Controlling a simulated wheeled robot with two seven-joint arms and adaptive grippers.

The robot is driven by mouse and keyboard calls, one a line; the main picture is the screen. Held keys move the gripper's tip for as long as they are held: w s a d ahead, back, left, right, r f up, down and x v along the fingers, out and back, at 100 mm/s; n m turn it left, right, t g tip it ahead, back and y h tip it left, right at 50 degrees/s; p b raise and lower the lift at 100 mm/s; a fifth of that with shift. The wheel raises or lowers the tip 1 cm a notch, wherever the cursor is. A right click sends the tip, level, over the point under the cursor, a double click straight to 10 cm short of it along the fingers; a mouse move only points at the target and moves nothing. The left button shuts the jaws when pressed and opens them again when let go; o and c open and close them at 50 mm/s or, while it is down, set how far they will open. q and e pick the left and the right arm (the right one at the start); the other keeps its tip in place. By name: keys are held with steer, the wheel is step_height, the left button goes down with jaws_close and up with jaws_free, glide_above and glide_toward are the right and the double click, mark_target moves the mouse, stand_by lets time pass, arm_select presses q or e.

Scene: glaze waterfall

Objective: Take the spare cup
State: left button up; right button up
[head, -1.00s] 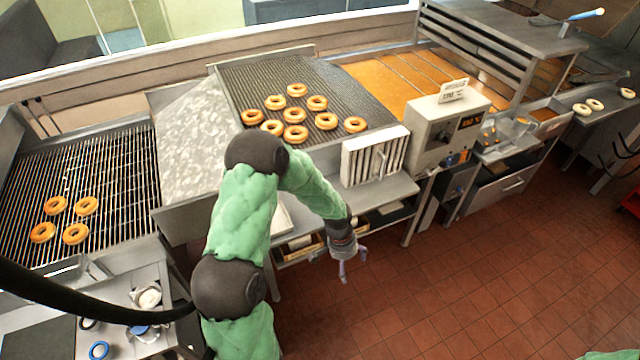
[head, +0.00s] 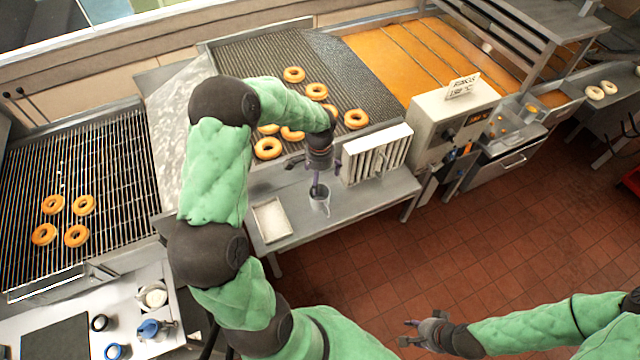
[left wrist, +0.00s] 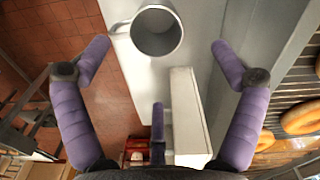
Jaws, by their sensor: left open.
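A grey-white cup (head: 321,207) with a side handle stands upright on the metal shelf below the doughnut screen. In the left wrist view the cup (left wrist: 157,38) shows its open, empty-looking mouth at the top, its handle to the left. My left gripper (head: 316,178) is open just above and around the cup in the head view. Its purple fingers (left wrist: 160,72) are spread in the left wrist view, with nothing between them gripped. Whether any finger touches the cup cannot be told. My right gripper (head: 408,332) is over the floor at the bottom, its fingers apart and empty.
A white vented box (head: 376,153) stands right of the cup. A shallow tray (head: 272,219) lies to its left. Doughnuts (head: 268,148) lie on the screen behind. A control box (head: 448,125) is further right. The tiled floor in front is open.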

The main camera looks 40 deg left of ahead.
arm_select(q)
glide_toward(319, 196)
steer(key=shift+s+d+r, duration=0.25)
steer(key=shift+s+d, duration=0.25)
steer(key=shift+s+d+r, duration=0.2)
steer(key=shift+s+d, duration=0.25)
steer(key=shift+a+f, duration=0.1)
steer(key=shift+f, duration=0.15)
steer(key=f, duration=0.1)
steer(key=f+p, duration=0.1)
steer(key=f, duration=0.2)
steer(key=shift+s+f, duration=0.25)
steer(key=shift+s, duration=0.05)
steer(key=shift+w+f, duration=0.1)
steer(key=shift+f, duration=0.3)
steer(key=c, duration=1.3)
